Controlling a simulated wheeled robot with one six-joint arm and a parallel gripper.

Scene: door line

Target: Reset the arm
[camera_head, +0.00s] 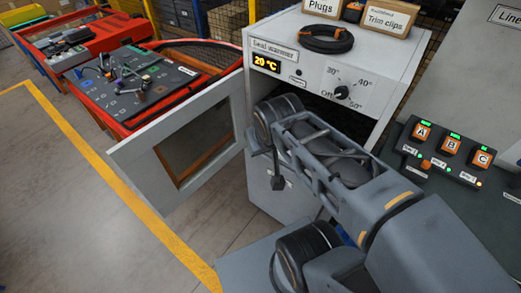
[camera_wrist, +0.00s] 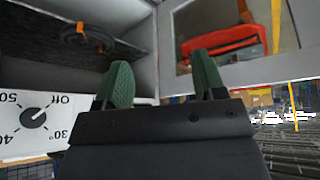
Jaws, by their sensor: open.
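My gripper (camera_wrist: 162,64) is open and empty in the wrist view, its two green fingers apart. That view is upside down. The gripper is at the front of the seal warmer (camera_head: 400,58), near its open compartment. In the head view my arm covers much of the opening and the fingers are hard to make out. The warmer's grey door (camera_head: 135,152) with a window stands open to the left. The dial (camera_head: 341,92) has its mark toward Off in the wrist view, and the display (camera_head: 266,64) reads 20 °C.
A black ring with an orange tag (camera_wrist: 92,38) lies inside the warmer. A black coil (camera_head: 326,39) and boxes sit on top. A button panel (camera_head: 447,150) is at right. Floor at left is clear.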

